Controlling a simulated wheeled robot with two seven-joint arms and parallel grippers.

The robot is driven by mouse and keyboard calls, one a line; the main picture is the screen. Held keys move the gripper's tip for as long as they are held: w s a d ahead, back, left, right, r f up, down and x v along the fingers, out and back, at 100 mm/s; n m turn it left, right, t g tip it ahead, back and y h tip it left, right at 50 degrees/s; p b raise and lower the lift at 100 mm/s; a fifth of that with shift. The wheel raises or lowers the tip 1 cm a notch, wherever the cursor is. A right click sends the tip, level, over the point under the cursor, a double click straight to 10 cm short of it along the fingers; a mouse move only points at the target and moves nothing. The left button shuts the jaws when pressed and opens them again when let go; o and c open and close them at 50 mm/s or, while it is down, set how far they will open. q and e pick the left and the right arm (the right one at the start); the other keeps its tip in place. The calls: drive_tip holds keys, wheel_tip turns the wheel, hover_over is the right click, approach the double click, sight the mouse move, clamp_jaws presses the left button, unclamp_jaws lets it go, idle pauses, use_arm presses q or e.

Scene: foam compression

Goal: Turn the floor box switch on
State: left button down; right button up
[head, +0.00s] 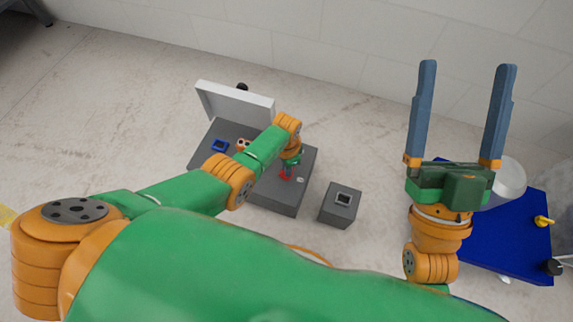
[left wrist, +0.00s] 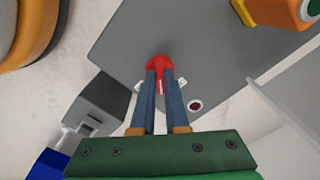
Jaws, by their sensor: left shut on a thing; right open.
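The small grey floor box (head: 336,213) stands on the floor just right of the large grey machine, with a dark switch (head: 344,198) in a light frame on top. It also shows in the left wrist view (left wrist: 103,97), with its switch (left wrist: 91,123) at the lower left. I cannot tell the switch's position. My left gripper (head: 287,174) points down over the machine's right part. It is shut on a red part (left wrist: 160,63) at the machine's top, apart from the floor box. My right gripper (head: 467,65) is open, empty and raised at the right.
The large grey machine (head: 275,200) has a white upright panel (head: 235,102) at its back and a blue part (head: 220,145) on top. A dark red round button (left wrist: 195,106) is near the left fingers. A blue table (head: 520,240) with a yellow item (head: 543,221) stands at right.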

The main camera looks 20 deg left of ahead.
use_arm(q)
drive_tip(key=m, duration=0.3)
drive_tip(key=shift+m, duration=0.8)
drive_tip(key=shift+m+p, duration=0.3)
drive_tip(key=shift+m, duration=2.2)
use_arm(e)
drive_tip(key=shift+w+f+m+g+h, duration=0.2)
drive_tip(key=shift+w+f+g+h, duration=0.25)
drive_tip(key=shift+w+f+g, duration=0.5)
drive_tip(key=shift+w+f+m+g+h, duration=0.2)
drive_tip(key=shift+w+f+g+h, duration=0.4)
drive_tip(key=shift+f, duration=0.65)
drive_tip(key=shift+w, duration=0.15)
use_arm(q)
drive_tip(key=c, duration=0.9)
unclamp_jaws()
use_arm(e)
drive_tip(key=shift+t, duration=0.25)
